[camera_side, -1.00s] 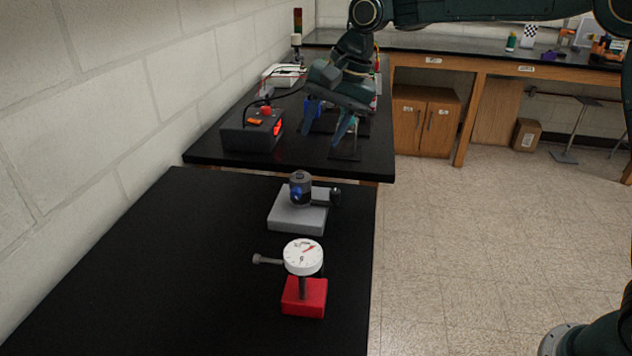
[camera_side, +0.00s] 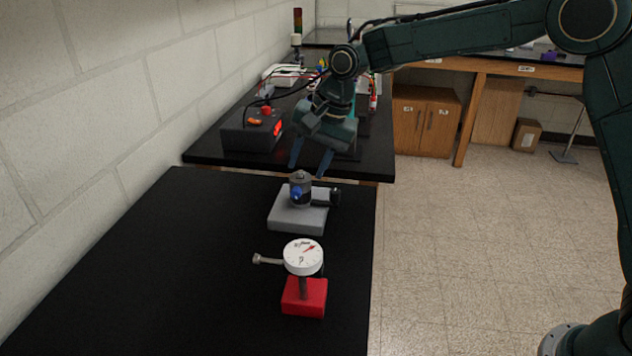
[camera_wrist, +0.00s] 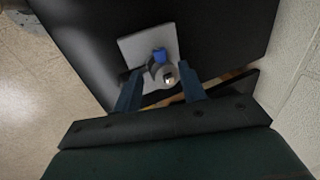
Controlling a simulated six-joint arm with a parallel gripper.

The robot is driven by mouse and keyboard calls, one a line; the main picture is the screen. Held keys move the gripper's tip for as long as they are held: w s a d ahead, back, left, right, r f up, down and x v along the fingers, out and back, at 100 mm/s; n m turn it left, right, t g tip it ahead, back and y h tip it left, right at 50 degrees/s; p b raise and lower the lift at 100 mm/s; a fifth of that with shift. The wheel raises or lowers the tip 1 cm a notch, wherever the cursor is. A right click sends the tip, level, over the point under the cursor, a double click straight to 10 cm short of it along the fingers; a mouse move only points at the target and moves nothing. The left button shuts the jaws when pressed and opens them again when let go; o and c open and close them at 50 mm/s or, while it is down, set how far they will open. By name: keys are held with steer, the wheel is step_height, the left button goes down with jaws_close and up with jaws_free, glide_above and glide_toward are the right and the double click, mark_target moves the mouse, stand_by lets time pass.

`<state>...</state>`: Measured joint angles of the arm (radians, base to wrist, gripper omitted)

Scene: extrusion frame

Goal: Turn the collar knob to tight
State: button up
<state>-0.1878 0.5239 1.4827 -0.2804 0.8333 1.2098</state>
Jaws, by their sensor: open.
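A dark grey upright cylinder (camera_side: 300,190) stands on a light grey plate (camera_side: 297,217), with a blue lug (camera_side: 296,195) on its near side. A short black knob-like part (camera_side: 335,197) sticks out to its right. I cannot tell which part is the collar knob. In the wrist view the cylinder's round top (camera_wrist: 168,75), the blue lug (camera_wrist: 159,55) and the plate (camera_wrist: 137,47) show. My gripper (camera_side: 310,170) is open and empty, fingers pointing down just above and behind the cylinder. In the wrist view the fingers (camera_wrist: 162,70) lie on either side of the cylinder's top.
A dial gauge (camera_side: 303,257) on a red block (camera_side: 304,297) stands in front, with a side rod at left. Behind are a dark box with a red display (camera_side: 252,131) and cables. A block wall (camera_side: 110,90) borders the left; the bench's left front is clear.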

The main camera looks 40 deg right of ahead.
mark_target(297, 189)
steer(key=shift+x, duration=3.15)
jaws_close()
